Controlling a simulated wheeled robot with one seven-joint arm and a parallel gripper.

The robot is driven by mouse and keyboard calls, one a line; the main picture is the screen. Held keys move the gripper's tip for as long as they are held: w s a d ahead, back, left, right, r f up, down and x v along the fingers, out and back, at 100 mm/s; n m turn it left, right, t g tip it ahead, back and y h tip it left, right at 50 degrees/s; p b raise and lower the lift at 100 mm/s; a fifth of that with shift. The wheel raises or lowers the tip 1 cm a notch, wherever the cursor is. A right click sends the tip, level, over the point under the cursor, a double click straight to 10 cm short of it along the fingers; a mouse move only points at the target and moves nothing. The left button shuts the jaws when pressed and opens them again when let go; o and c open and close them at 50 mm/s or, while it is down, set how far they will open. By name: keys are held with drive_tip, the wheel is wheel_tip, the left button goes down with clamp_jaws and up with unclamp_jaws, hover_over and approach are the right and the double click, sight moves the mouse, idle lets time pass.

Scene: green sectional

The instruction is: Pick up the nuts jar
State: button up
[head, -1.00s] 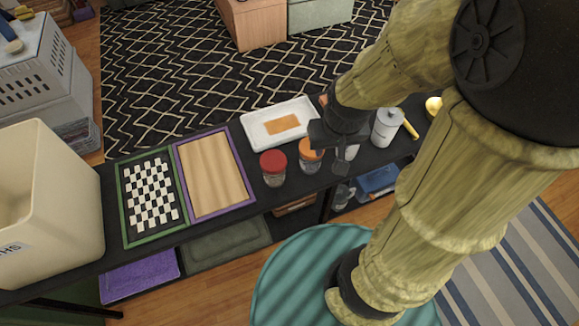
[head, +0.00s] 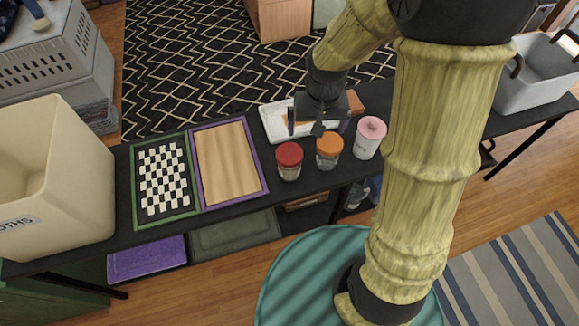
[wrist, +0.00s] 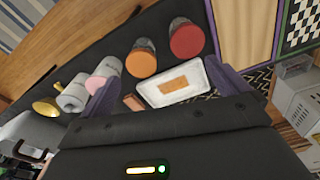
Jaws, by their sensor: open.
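Jars stand in a row on the dark table: a red-lidded glass jar (head: 289,161), an orange-lidded glass jar (head: 329,151) and a white canister with a pink lid (head: 369,138). No label is readable, so I cannot tell which one is the nuts jar. My gripper (head: 305,124) is open and empty, above the white tray just behind the red and orange jars. In the wrist view, the red lid (wrist: 187,40), orange lid (wrist: 141,63) and pink-lidded canister (wrist: 103,76) lie beyond the purple-looking fingers, touching neither.
The white tray (head: 271,124) holds a flat brown piece. A wooden board (head: 228,165), a checkerboard (head: 163,182) and a cream bin (head: 60,190) stand left. A grey canister (wrist: 73,93) and a gold object (wrist: 45,108) stand past the pink-lidded one. A grey basket (head: 535,80) is at right.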

drive_tip(key=g, duration=0.1)
hover_over(288, 153)
wheel_tip(288, 153, down, 5)
drive_tip(key=shift+a+b, duration=0.1)
drive_tip(key=shift+b, duration=0.35)
drive_tip(key=shift+f, duration=0.1)
wheel_tip(288, 153, down, 12)
drive_tip(key=shift+f+p, duration=0.1)
drive_tip(key=shift+p, duration=0.5)
drive_tip(key=shift+d+f+p, duration=0.15)
drive_tip(key=shift+f+p, duration=0.2)
drive_tip(key=shift+f, duration=0.95)
drive_tip(key=shift+d+f+p, duration=0.15)
drive_tip(key=shift+f+p, duration=0.2)
drive_tip(key=shift+f, duration=0.9)
